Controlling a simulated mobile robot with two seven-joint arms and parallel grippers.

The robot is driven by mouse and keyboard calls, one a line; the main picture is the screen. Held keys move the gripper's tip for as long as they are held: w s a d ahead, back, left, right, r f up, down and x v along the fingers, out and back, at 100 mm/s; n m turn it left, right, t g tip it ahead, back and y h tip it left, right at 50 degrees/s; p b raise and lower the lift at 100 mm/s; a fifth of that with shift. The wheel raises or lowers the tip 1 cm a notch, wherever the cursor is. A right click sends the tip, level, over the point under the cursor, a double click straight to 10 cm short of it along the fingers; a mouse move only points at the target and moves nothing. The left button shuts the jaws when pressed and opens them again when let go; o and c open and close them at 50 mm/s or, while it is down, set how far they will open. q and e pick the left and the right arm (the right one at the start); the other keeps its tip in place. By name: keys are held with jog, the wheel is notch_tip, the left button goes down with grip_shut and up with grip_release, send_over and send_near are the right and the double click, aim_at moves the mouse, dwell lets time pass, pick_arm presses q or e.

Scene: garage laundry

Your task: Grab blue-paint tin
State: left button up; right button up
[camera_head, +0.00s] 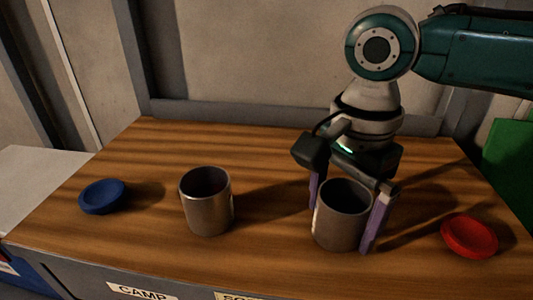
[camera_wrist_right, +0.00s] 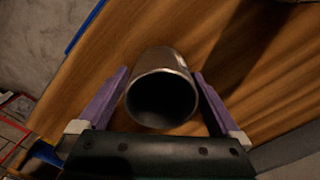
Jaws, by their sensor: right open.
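Two open metal tins stand upright on the wooden bench top (camera_head: 275,260): a left tin (camera_head: 207,208) and a right tin (camera_head: 338,228). Their insides are dark, so I cannot tell which holds blue paint. A blue round lid (camera_head: 102,197) lies left of the left tin, and a red round lid (camera_head: 469,237) lies right of the right tin. My right gripper (camera_head: 340,226) is open, its purple fingers on either side of the right tin. In the right wrist view, the tin (camera_wrist_right: 161,92) sits between the fingers (camera_wrist_right: 160,76), with small gaps visible. My left gripper is not in view.
A wall with a grey rail (camera_head: 290,116) runs behind the bench. Labels, one reading "CAMP" (camera_head: 141,292), are on the bench's front edge. A green panel (camera_head: 510,165) stands at the right. The bench between the two tins is clear.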

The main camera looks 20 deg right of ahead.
jog(key=c, duration=1.2)
jog(key=shift+c, duration=0.5)
jog(key=shift+r, duration=0.15)
